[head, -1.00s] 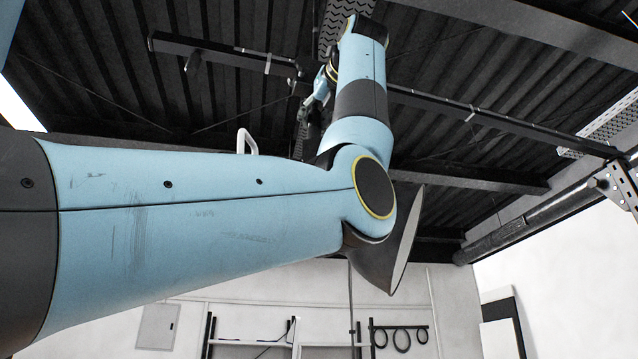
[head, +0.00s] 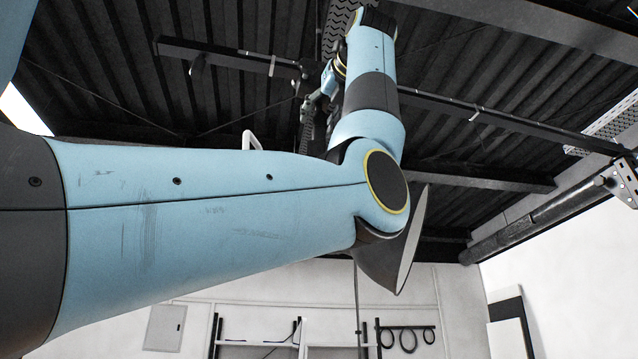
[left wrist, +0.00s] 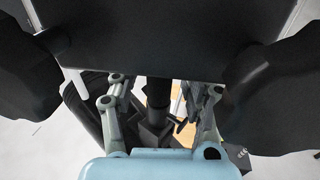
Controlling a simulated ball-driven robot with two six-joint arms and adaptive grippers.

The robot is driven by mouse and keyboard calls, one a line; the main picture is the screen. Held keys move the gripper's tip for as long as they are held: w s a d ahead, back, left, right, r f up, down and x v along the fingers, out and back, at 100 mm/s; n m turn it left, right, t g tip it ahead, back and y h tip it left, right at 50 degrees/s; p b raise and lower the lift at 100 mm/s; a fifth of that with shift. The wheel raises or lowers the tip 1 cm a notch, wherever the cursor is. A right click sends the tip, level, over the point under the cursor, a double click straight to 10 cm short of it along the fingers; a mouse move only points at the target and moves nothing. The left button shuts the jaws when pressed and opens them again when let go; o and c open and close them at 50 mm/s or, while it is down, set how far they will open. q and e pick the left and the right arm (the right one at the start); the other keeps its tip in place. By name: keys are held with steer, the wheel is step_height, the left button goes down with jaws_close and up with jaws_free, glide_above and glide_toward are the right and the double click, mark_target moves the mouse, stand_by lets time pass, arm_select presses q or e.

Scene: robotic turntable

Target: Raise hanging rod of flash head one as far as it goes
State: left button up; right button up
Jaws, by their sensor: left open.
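My left arm crosses the head view and bends up at the elbow. My left gripper (head: 310,104) is high under the ceiling, small and partly hidden behind my wrist. In the left wrist view its two fingers (left wrist: 162,92) stand apart, open. A dark upright post, seemingly the hanging rod (left wrist: 157,94), shows between or behind them; I cannot tell if they touch it. A dark hanging piece (head: 307,128) shows by the gripper in the head view. A dark cone-shaped shade (head: 398,255), perhaps part of a flash head, is partly hidden behind my elbow. My right gripper is not in view.
A black ceiling rail (head: 500,117) runs across behind my wrist. A large black body (left wrist: 150,40) fills the upper left wrist view, close to the fingers. A thick dark tube (head: 535,222) runs along the right wall. A wall rack (head: 405,328) stands far below.

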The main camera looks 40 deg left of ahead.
arm_select(q)
steer(key=v, duration=0.6)
steer(key=shift+d, duration=0.35)
steer(key=shift+s, duration=0.1)
